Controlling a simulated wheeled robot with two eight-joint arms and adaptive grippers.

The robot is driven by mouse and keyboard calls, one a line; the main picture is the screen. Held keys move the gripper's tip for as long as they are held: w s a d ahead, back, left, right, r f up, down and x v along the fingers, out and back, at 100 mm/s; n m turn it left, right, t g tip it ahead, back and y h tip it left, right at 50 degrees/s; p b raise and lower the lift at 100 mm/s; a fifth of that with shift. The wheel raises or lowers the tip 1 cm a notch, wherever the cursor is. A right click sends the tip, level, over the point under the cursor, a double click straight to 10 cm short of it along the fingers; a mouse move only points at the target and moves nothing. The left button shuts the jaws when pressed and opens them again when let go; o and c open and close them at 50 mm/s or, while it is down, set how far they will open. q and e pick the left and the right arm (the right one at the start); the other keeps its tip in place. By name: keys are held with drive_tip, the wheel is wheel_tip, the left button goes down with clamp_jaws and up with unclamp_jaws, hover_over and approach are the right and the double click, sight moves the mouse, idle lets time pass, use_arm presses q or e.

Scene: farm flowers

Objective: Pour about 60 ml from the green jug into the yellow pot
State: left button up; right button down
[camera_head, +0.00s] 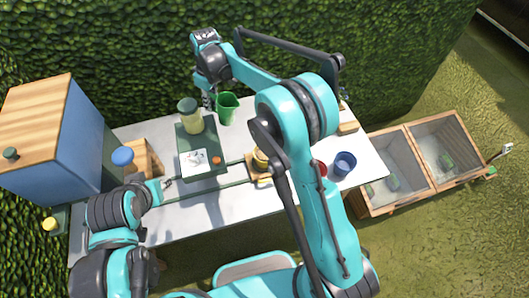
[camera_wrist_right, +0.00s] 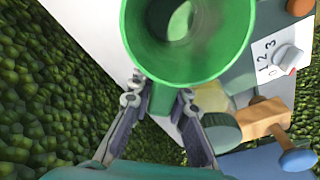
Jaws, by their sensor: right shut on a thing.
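The green jug (camera_head: 228,108) is at the back of the white table. My right gripper (camera_head: 209,101) is at its left side. In the right wrist view I look into the open mouth of the jug (camera_wrist_right: 185,72). There the right gripper (camera_wrist_right: 160,98) is shut on the jug's handle. I cannot tell how much liquid is inside.
A jar with a green lid (camera_head: 188,106) stands left of the jug, near a numbered dial card (camera_head: 193,161). A wooden block with a blue knob (camera_head: 122,156) and a blue box (camera_head: 70,140) are left. A blue cup (camera_head: 345,163) and red cup (camera_head: 320,168) are right.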

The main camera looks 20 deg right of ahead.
sight(230, 122)
drive_tip(key=shift+s+d+f+y, duration=0.1)
drive_tip(key=shift+s+d+y, duration=0.1)
drive_tip(key=shift+y, duration=0.1)
drive_tip(key=f+b, duration=0.1)
drive_tip(key=d+f+t+y+b, duration=0.1)
drive_tip(key=b, duration=0.1)
drive_tip(key=shift+s+t, duration=0.3)
drive_tip(key=shift+s, duration=0.1)
drive_tip(key=shift+s+d+f+t+y+b, duration=0.35)
drive_tip(key=shift+s+d+t+y+b, duration=0.3)
drive_tip(key=shift+y, duration=0.25)
drive_tip(key=d+f+t+y+b, duration=0.1)
drive_tip(key=b, duration=0.1)
drive_tip(key=s+f+t+y+b, duration=0.1)
drive_tip(key=b, duration=0.1)
drive_tip(key=shift+s+d+f+b, duration=0.25)
drive_tip(key=shift+d+b, duration=0.1)
drive_tip(key=shift+d, duration=0.05)
drive_tip(key=f+b, duration=0.1)
drive_tip(key=f+t+y+b, duration=0.1)
drive_tip(key=b, duration=0.1)
drive_tip(key=shift+s+d+f, duration=0.15)
drive_tip(key=shift+d+f, duration=0.05)
drive_tip(key=shift+f, duration=0.1)
drive_tip(key=shift+s+d+f+t+y+b, duration=0.25)
drive_tip(key=shift+f+y+b, duration=0.25)
drive_tip(key=shift+b, duration=0.6)
drive_tip(key=shift+s+d+r+t+y+b, duration=0.25)
drive_tip(key=shift+r+t+y+b, duration=0.15)
drive_tip(key=shift+r, duration=0.15)
